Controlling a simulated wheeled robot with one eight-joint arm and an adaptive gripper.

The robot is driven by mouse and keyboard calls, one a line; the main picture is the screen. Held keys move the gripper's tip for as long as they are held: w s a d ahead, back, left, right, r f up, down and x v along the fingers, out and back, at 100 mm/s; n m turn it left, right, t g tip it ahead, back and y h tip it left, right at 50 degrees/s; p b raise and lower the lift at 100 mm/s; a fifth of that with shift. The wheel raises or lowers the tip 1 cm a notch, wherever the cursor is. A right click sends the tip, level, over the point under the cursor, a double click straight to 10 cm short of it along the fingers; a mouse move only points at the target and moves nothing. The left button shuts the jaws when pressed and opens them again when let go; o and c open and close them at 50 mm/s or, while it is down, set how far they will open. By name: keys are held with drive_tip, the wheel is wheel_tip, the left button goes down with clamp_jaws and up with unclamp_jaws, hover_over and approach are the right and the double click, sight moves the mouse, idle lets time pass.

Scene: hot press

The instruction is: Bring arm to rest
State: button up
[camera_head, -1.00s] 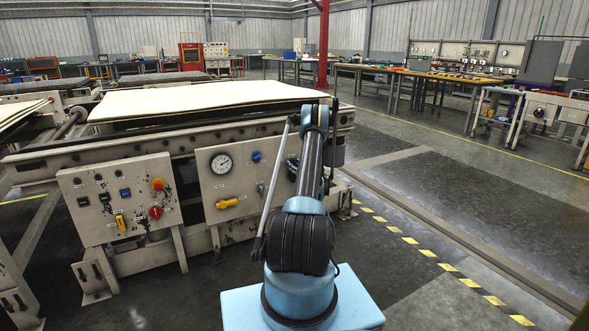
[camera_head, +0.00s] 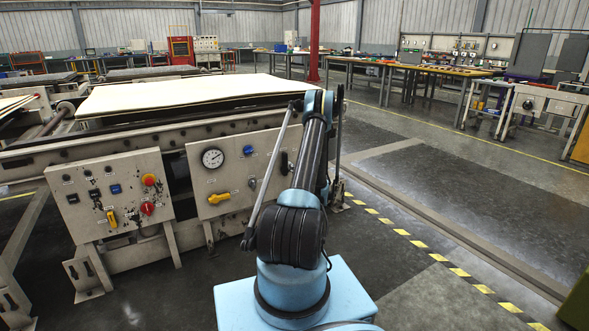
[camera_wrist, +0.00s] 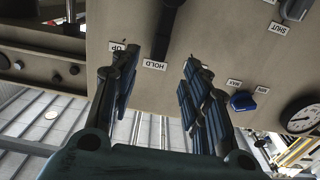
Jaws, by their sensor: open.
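In the head view my blue and black arm rises from its blue base in front of the hot press (camera_head: 120,140). Its far end, with the gripper, is hidden behind the arm's own upper links. In the wrist view my gripper (camera_wrist: 158,80) has its two dark fingers spread apart with nothing between them. Beyond them is a beige press panel (camera_wrist: 215,45) with labels UP, HOLD and SHUT, and a dark lever (camera_wrist: 168,30) by the HOLD label. I cannot tell whether the fingers touch the panel.
The left control panel (camera_head: 108,200) has a red and yellow button and a red knob. The gauge panel (camera_head: 235,172) has a yellow handle (camera_head: 219,198). A pale sheet (camera_head: 185,97) lies on the press. Open floor with yellow dashes lies right. Workbenches (camera_head: 420,72) stand behind.

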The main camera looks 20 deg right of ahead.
idle(0.3)
drive_tip(key=s+a+r+n+g+y, duration=0.1)
drive_tip(key=s+a+r+g+y, duration=0.2)
drive_tip(key=a+r, duration=0.75)
drive_tip(key=s+a+r+n+g, duration=0.1)
drive_tip(key=s+a+r+g, duration=0.3)
drive_tip(key=a+r, duration=0.65)
drive_tip(key=s+a+r+g, duration=0.1)
drive_tip(key=s+a+r, duration=0.4)
drive_tip(key=s, duration=0.5)
drive_tip(key=s+a+m+g+h, duration=0.15)
drive_tip(key=s+a, duration=0.25)
drive_tip(key=s, duration=0.8)
drive_tip(key=s+a+g+h, duration=0.1)
drive_tip(key=s+a+g, duration=0.25)
drive_tip(key=s, duration=0.75)
drive_tip(key=s+d+f+m+g+h, duration=0.1)
drive_tip(key=s+f, duration=0.3)
drive_tip(key=s, duration=0.8)
drive_tip(key=s+d+f+m+g+h, duration=0.1)
drive_tip(key=s+f+h, duration=0.2)
drive_tip(key=s, duration=0.8)
drive_tip(key=shift+s+d+f, duration=0.35)
drive_tip(key=shift+d+f, duration=0.05)
drive_tip(key=shift+f, duration=0.05)
